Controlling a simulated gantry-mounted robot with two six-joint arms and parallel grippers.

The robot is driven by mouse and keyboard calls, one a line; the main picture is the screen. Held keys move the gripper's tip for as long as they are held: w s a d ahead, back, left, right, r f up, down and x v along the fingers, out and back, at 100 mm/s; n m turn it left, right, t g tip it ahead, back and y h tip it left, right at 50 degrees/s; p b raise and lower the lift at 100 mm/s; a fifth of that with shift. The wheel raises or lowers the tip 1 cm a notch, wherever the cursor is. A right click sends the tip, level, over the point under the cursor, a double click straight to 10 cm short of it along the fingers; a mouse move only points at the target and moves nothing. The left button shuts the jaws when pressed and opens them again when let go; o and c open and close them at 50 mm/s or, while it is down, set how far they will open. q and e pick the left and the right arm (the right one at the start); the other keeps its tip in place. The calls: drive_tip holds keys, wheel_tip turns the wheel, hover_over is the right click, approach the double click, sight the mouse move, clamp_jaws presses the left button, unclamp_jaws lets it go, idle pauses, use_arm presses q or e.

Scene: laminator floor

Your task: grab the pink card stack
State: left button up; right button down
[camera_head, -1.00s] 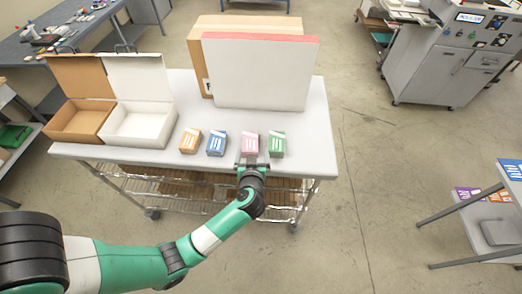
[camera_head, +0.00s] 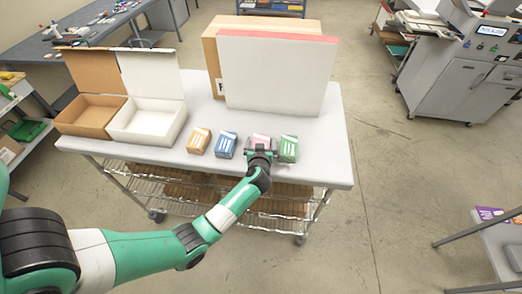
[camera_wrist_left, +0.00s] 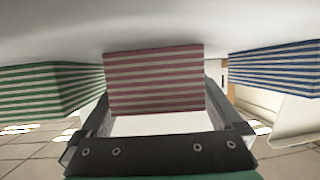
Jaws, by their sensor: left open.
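The pink card stack (camera_head: 261,138) stands near the front edge of the grey table top (camera_head: 315,160), between the blue card stack (camera_head: 226,146) and the green card stack (camera_head: 289,149). My left gripper (camera_head: 261,153) is right in front of it and hides its lower part. In the left wrist view, which shows the table at the top, the striped pink stack (camera_wrist_left: 153,80) lies between the two open fingers. I cannot tell whether either finger touches it. The green stack (camera_wrist_left: 50,90) and blue stack (camera_wrist_left: 275,67) flank it there. My right gripper is not in view.
An orange card stack (camera_head: 199,141) stands left of the blue one. Open brown (camera_head: 90,118) and white (camera_head: 147,123) boxes sit at the table's left. A large white panel with a pink edge (camera_head: 275,75) and a cardboard box (camera_head: 211,55) stand behind the stacks.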

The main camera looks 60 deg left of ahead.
use_arm(q)
drive_tip(key=shift+w+a+f, duration=0.3)
drive_tip(key=shift+a, duration=0.3)
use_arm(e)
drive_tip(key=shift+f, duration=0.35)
use_arm(q)
drive_tip(key=shift+c, duration=0.2)
drive_tip(key=c, duration=1.4)
drive_tip(key=shift+r, duration=0.15)
